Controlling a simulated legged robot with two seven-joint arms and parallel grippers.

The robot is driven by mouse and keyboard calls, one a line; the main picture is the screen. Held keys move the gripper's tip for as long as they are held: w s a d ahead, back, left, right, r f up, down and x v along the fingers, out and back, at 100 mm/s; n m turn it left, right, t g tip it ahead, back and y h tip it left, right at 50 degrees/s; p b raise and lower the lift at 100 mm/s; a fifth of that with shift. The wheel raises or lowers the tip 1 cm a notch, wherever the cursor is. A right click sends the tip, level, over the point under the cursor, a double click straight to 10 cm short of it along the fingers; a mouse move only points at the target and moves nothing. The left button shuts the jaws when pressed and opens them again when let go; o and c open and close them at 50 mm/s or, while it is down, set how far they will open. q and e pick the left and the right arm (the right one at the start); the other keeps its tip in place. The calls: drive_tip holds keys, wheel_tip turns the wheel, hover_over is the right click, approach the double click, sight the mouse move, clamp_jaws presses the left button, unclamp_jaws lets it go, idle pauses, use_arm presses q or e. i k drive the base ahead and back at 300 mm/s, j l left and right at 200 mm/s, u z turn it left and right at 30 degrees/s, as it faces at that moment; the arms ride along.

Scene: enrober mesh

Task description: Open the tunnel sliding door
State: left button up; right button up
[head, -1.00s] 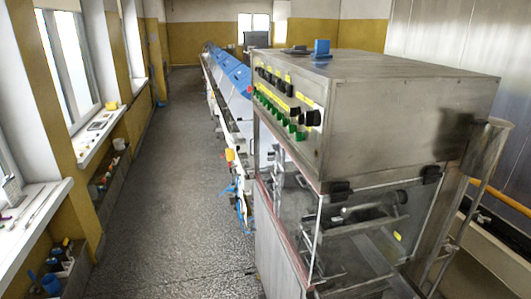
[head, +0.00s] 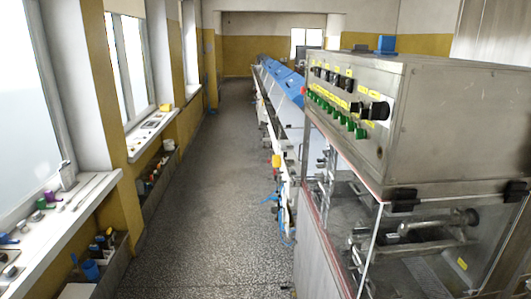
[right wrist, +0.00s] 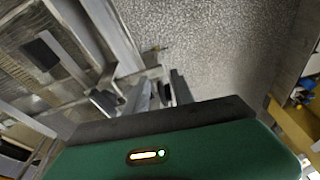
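A long tunnel line with blue covers (head: 288,82) runs away from me along the right of the aisle in the head view. I cannot make out which part of it is the sliding door. The steel machine (head: 450,125) stands at its near end, with clear panels (head: 385,258) below its control box. Neither gripper shows in the head view. In the right wrist view a green housing with a lit indicator fills the bottom. Grey and dark parts stick up behind it, and I cannot tell whether they are my right gripper's fingers.
The speckled floor aisle (head: 205,190) is clear between the machine line and the window wall. Windowsills (head: 72,205) at left hold small items. A low shelf (head: 110,265) below holds blue and yellow things. Green and black knobs (head: 345,105) stick out from the control box.

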sight(311, 167)
drive_tip(key=i+j+u, duration=0.25)
drive_tip(key=i+u, duration=0.15)
drive_tip(key=i, duration=0.15)
drive_tip(key=i+u, duration=0.4)
drive_tip(key=i, duration=0.15)
